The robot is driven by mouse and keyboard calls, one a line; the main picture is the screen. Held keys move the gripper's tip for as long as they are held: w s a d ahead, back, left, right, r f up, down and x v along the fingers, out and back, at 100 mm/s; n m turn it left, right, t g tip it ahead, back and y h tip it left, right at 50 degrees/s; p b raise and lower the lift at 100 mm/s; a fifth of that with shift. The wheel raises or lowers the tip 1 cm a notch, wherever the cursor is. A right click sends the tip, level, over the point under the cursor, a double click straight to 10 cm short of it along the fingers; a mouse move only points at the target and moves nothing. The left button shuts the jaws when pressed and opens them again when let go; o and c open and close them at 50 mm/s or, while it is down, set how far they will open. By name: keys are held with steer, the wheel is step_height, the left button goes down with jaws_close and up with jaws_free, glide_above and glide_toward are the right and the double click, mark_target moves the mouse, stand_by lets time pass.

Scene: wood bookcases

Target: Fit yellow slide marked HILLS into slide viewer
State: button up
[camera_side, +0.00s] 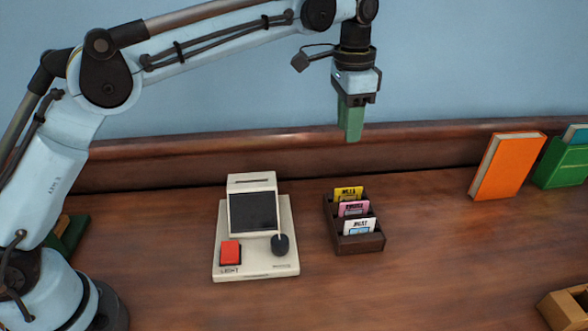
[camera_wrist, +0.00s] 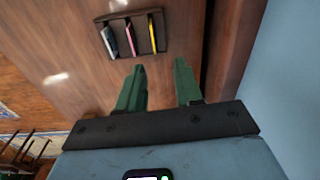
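The yellow slide (camera_side: 348,193) marked HILLS stands upright in the back slot of a dark wooden rack (camera_side: 360,244). It also shows as a thin yellow edge in the wrist view (camera_wrist: 152,33). The slide viewer (camera_side: 252,209) is cream, with a dark screen, a red button, a black knob and a slot on top. It sits left of the rack. My gripper (camera_side: 350,135) hangs high above and behind the rack, pointing down. In the wrist view its two green fingers (camera_wrist: 160,84) are apart with nothing between them.
A pink slide (camera_side: 353,208) and a white slide (camera_side: 359,226) stand in the rack in front of the yellow one. An orange book (camera_side: 507,165) and green book (camera_side: 563,163) stand at right. A wooden tray (camera_side: 567,306) is at front right. A raised ledge runs behind.

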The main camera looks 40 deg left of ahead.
steer(key=d+f, duration=0.1)
glide_above(349, 188)
step_height(349, 188, down, 7)
steer(key=shift+m+g, duration=0.3)
steer(key=shift+f, duration=2.85)
jaws_close()
